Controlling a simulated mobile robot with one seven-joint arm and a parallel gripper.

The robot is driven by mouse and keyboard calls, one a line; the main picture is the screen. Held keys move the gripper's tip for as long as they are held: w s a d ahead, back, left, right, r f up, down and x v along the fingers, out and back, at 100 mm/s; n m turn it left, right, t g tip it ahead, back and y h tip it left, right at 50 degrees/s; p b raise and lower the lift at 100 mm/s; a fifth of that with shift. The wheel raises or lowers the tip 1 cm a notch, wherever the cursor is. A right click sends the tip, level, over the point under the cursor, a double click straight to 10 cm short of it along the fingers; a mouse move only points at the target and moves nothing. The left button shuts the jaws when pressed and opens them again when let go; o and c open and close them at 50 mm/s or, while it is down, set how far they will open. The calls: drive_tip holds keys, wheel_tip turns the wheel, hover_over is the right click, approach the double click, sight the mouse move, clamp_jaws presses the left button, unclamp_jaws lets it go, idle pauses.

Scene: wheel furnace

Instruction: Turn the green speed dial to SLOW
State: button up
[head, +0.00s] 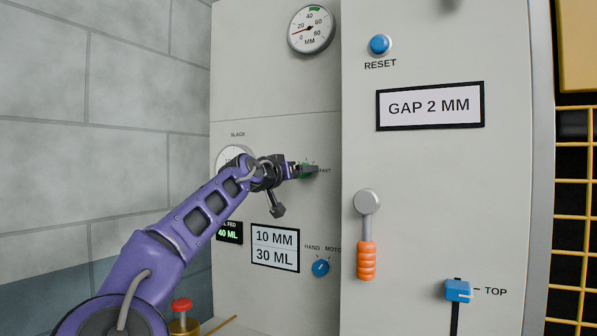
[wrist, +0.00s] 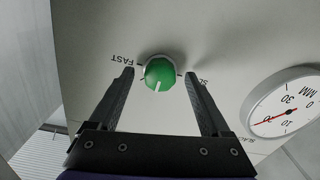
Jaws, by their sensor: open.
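The green speed dial (wrist: 160,72) sits on the grey panel between the two fingertips in the wrist view, which shows the labels upside down. Its white mark points down in that view, between the FAST label (wrist: 124,60) on the left and a label starting "SL" (wrist: 203,81) on the right. The right finger partly hides that label. My gripper (wrist: 161,75) is open, with one finger on each side of the dial; I cannot tell whether either touches it. In the head view, my gripper (head: 302,171) largely covers the dial (head: 307,175).
A blue HAND/MOTOR knob (head: 320,268) and a "10 MM 30 ML" sign (head: 275,248) are below. An orange-handled lever (head: 367,238) is on the protruding cabinet to the right. A SLACK gauge (wrist: 286,104) is close to the gripper's side.

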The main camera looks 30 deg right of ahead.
drive_tip(key=shift+d, duration=0.1)
clamp_jaws()
idle(0.4)
drive_tip(key=shift+n, duration=0.4)
drive_tip(key=n, duration=1.7)
drive_tip(key=shift+r, duration=0.15)
idle(0.4)
